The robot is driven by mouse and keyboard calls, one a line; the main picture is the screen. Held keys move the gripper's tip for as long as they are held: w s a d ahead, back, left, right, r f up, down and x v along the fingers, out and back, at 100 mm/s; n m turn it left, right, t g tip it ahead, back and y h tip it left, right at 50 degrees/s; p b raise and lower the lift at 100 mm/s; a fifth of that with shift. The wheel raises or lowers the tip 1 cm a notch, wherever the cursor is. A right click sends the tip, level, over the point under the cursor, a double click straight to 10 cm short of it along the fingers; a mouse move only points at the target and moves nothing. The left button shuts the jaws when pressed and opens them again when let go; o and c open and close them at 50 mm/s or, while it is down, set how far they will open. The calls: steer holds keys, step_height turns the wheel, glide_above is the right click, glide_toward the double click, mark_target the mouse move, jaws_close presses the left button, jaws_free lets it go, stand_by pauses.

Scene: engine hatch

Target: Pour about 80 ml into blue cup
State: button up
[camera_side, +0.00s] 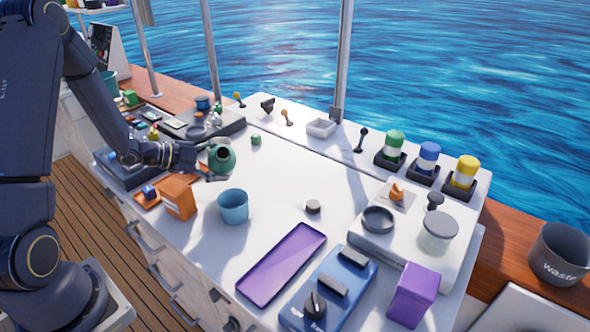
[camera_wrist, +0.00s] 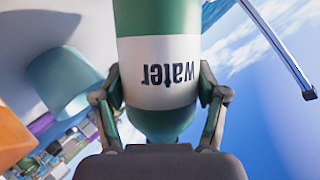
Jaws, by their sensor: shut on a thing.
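My gripper (camera_side: 203,163) is shut on a green bottle (camera_side: 224,160), left of centre in the side view. In the wrist view the bottle (camera_wrist: 158,20) has a white band reading "water", upside down in the picture, with a finger on each side. The bottle looks tilted in the side view; its exact angle is hard to tell. The blue cup (camera_side: 233,208) stands upright on the white counter, nearer the camera than the bottle and apart from it. The cup also shows at the left of the wrist view (camera_wrist: 62,65). No liquid stream is visible, and the cup's contents cannot be made out.
An orange box (camera_side: 179,197) stands left of the cup. A purple tray (camera_side: 283,264), a small dark puck (camera_side: 313,207) and a blue device (camera_side: 330,290) lie to the right. Green, blue and yellow canisters (camera_side: 428,158) line the back. The counter (camera_side: 300,170) right of the bottle is clear.

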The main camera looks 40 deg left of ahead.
steer(key=shift+w+a+f+m+t+y, duration=0.2)
steer(key=shift+a+f+m+t+y, duration=0.15)
steer(key=shift+m+y, duration=0.35)
steer(key=shift+w+a+r+m+t+y, duration=0.1)
steer(key=shift+r+m+t+y, duration=0.1)
steer(key=shift+r+m, duration=0.15)
steer(key=shift+a+r+m+t+y, duration=0.1)
steer(key=shift+r+m+t, duration=0.1)
steer(key=shift+m, duration=0.25)
steer(key=shift+a+f+m+t+y, duration=0.1)
steer(key=shift+f+m+t+y, duration=0.2)
steer(key=shift+f+m+t, duration=0.1)
steer(key=shift+d+r+m, duration=0.25)
steer(key=shift+r+m, duration=0.1)
steer(key=shift+m, duration=0.05)
steer(key=shift+d+r, duration=0.1)
steer(key=shift+r, duration=0.1)
steer(key=shift+r+m+t+y, duration=0.4)
steer(key=shift+r+m+t, duration=0.05)
steer(key=shift+m, duration=0.15)
steer(key=shift+r, duration=0.1)
steer(key=shift+w+a, duration=0.35)
steer(key=shift+a, duration=0.2)
steer(key=shift+r, duration=0.1)
